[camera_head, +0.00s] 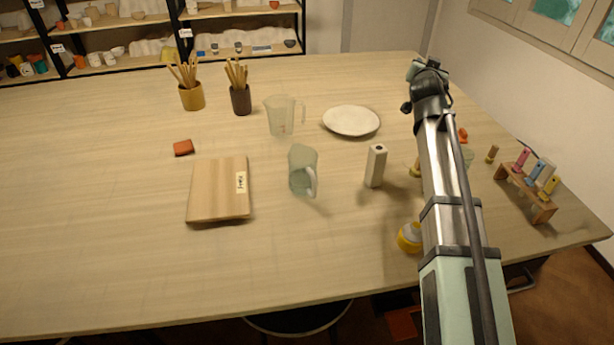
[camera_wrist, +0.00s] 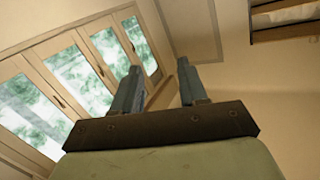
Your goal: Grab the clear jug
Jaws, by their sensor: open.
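The clear jug (camera_head: 281,116) is see-through, with a handle on its right side. It stands upright on the table in the head view, left of the white plate. A second jug (camera_head: 301,168), grey-green and translucent with a pale handle, stands nearer, just below and right of it. My gripper (camera_wrist: 158,68) is open and empty in the wrist view, its two fingers apart and pointing up toward the windows and wall. In the head view my arm reaches up the right side, well right of both jugs; the fingers cannot be made out there.
A white plate (camera_head: 351,120) and a pale upright block (camera_head: 376,166) stand between my arm and the jugs. Tool pots (camera_head: 192,97) (camera_head: 241,100) stand behind left. The front left table is clear.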

